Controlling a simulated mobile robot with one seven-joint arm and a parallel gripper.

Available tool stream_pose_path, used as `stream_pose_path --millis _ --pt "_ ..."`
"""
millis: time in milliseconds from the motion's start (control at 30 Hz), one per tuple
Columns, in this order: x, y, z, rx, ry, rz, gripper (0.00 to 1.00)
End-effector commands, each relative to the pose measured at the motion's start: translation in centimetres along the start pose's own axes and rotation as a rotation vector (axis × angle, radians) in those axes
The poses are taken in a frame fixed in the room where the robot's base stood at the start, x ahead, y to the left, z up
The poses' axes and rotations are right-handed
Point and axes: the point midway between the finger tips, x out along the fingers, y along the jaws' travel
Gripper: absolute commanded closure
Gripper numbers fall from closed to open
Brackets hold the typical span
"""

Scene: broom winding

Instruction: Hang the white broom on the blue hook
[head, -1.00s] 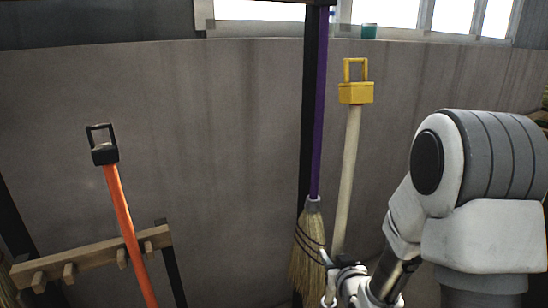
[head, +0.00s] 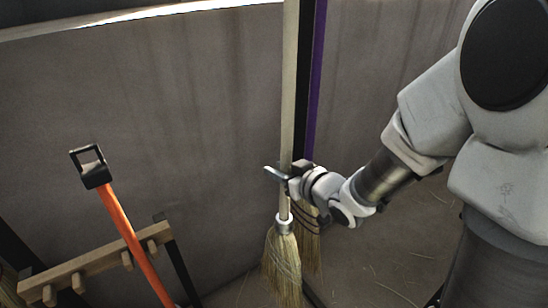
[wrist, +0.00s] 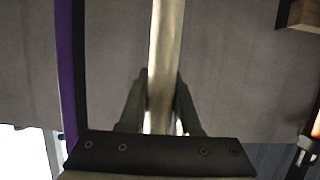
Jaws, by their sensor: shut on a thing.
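The white broom has a pale, near-upright handle (head: 288,110) and straw bristles (head: 284,262) in the head view. Its top is out of frame, and I cannot tell whether the bristles touch the floor. My gripper (head: 284,175) is shut around the lower handle, above the bristles. In the wrist view the handle (wrist: 166,50) runs between the two dark fingers of my gripper (wrist: 160,105). The blue hook is not visible in either view now.
A purple-handled broom (head: 315,80) stands beside a dark post, just behind and right of the white broom. An orange-handled tool (head: 125,220) stands at the left by a wooden peg rail (head: 85,265). The grey wall between is bare. Straw litters the floor (head: 385,260).

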Motion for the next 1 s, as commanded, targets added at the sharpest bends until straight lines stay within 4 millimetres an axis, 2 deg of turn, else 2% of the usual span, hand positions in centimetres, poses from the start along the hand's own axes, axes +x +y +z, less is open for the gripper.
stream_pose_path --millis 267,1000 --pt "0.5 -0.1 -0.5 -0.004 0.005 -0.005 1.00" --pt "4.3 -0.1 -1.6 -0.004 0.006 -0.005 1.00"
